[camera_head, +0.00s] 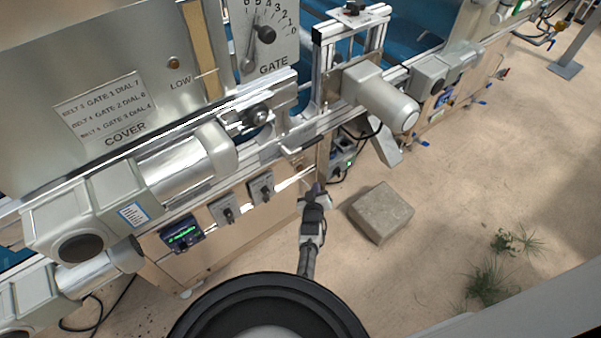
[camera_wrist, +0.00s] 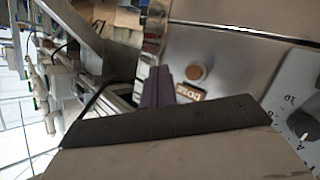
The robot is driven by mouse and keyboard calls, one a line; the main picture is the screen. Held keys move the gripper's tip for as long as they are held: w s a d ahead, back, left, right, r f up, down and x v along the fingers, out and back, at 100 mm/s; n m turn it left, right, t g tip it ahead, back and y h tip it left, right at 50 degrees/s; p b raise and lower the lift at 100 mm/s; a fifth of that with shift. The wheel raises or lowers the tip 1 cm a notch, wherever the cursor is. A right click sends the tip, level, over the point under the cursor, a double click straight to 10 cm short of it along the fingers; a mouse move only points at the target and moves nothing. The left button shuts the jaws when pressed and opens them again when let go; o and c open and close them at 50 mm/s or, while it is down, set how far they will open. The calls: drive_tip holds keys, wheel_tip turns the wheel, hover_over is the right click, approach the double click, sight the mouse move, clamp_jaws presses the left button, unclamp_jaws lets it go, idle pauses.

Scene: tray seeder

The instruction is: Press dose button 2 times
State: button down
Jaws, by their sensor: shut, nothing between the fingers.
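The dose button (camera_wrist: 195,72) is a round, copper-brown button on a bare metal panel in the wrist view. My gripper (camera_wrist: 158,86) shows dark purple fingers, shut and empty, just left of the button in that picture. Whether the fingertips touch the panel cannot be told. In the head view my gripper (camera_head: 316,189) is beside the machine's front panel, right of the two dial knobs. The button is too small there to make out surely.
Two dial knobs (camera_head: 262,187) and a lit green display (camera_head: 182,236) are on the machine front. A motor (camera_head: 385,103) juts out above right. A concrete block (camera_head: 381,212) lies on the floor right of my gripper. The floor beyond is mostly clear.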

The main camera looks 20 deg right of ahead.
sight(300, 168)
drive_tip(key=w+a+b, duration=0.2)
drive_tip(key=w+b, duration=0.4)
drive_tip(key=b, duration=0.5)
drive_tip(key=shift+a, duration=0.1)
drive_tip(key=shift+w+f, duration=0.1)
drive_tip(key=shift+w, duration=0.05)
idle(1.8)
drive_tip(key=shift+w+a+b, duration=0.15)
drive_tip(key=shift+w+b, duration=0.05)
drive_tip(key=shift+b, duration=0.25)
